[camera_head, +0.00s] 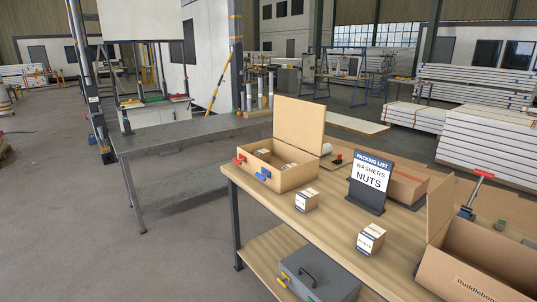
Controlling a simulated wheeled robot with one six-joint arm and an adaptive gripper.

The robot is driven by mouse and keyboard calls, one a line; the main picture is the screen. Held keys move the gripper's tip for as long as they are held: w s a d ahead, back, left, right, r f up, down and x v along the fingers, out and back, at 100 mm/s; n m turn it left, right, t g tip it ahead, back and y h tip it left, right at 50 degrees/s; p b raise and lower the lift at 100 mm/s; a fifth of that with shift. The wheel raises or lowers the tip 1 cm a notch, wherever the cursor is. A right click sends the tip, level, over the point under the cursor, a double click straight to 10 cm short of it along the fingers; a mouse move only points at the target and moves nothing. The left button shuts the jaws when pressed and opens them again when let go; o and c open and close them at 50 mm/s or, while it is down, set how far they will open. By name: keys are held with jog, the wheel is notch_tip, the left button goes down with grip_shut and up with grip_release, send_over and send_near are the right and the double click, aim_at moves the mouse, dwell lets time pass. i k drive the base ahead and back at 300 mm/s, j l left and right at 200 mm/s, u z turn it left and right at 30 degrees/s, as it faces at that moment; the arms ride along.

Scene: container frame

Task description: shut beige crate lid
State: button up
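The beige crate (291,178) stands at the far left end of the wooden workbench. Its lid (299,122) is open and stands roughly upright along the crate's back side. Small boxes (290,166) lie inside the crate. My gripper is not in view.
Two small cartons, one near the crate (306,200) and one nearer me (371,239), stand on the workbench (336,222). A packing list sign (371,180) stands right of the crate. An open cardboard box (470,262) fills the right. A grey toolbox (318,277) sits on the lower shelf.

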aim_at(300, 123)
jog(key=i+j+u, duration=0.85)
jog(key=i+u, duration=0.25)
jog(key=i, duration=0.25)
jog(key=i+j+u, duration=0.2)
jog(key=i, duration=1.55)
jog(key=i+j+z, duration=0.1)
jog(key=i+z, duration=0.3)
jog(key=i+j+z, duration=0.25)
jog(key=i+z, duration=0.15)
jog(key=i+j+z, duration=1.1)
jog(key=j+z, duration=0.15)
jog(key=j, duration=0.3)
